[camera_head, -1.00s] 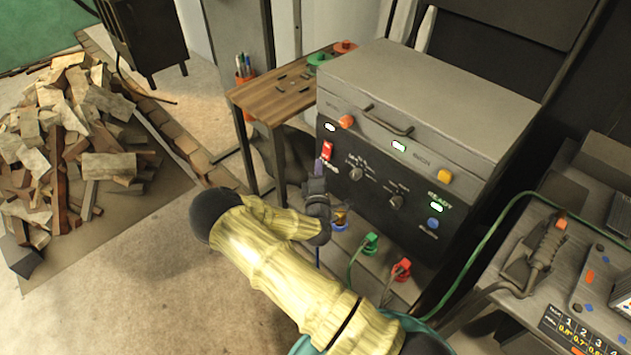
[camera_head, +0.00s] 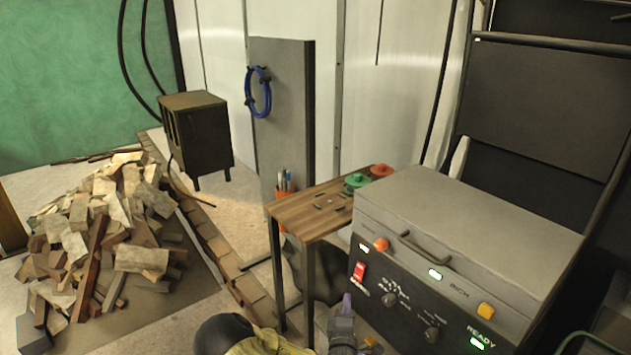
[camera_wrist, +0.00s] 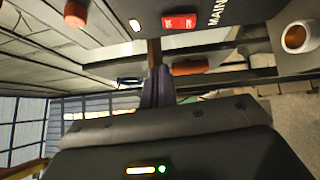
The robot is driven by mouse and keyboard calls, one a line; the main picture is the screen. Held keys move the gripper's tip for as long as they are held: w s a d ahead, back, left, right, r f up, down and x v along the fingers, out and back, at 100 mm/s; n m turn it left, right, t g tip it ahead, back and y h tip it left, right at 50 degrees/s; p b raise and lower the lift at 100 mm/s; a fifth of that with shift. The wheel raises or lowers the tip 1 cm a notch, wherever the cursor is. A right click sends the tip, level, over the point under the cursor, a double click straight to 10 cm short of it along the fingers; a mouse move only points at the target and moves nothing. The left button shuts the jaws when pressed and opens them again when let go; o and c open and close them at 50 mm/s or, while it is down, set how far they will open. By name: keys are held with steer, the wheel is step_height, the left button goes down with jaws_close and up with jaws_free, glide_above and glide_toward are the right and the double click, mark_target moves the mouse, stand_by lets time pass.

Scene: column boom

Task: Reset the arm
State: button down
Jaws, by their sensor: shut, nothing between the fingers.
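My gripper (camera_head: 346,303) is low in the head view, its slim purple fingers pointing up just below the red switch (camera_head: 359,271) on the grey control box (camera_head: 460,215). In the wrist view the purple fingers (camera_wrist: 157,88) are together with nothing between them. The red switch, marked MAIN, also shows at the top of the wrist view (camera_wrist: 179,22), apart from the fingertips. My yellow-sleeved arm is mostly cut off by the bottom edge of the head view.
A wooden side table (camera_head: 312,212) with an orange pen cup (camera_head: 285,194) stands left of the box. A wood pile (camera_head: 105,235), a black stove (camera_head: 197,130) and a grey panel with a blue coil (camera_head: 259,92) are farther left.

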steer(key=s+d+r+m+g+h+p, duration=0.1)
steer(key=s+d+m+g+h+p, duration=0.15)
steer(key=d+m+g, duration=0.35)
steer(key=s+a+r+m+g+y+p, duration=0.1)
steer(key=s+r+m+g+y+p, duration=0.5)
steer(key=s+r, duration=1.5)
step_height(320, 180, up, 2)
steer(key=m+g+p, duration=0.2)
steer(key=m+g, duration=0.1)
steer(key=m, duration=0.1)
steer(key=shift+s+a+r+g+p, duration=0.2)
steer(key=shift+s+a+g+p, duration=0.05)
steer(key=shift+g+p, duration=0.05)
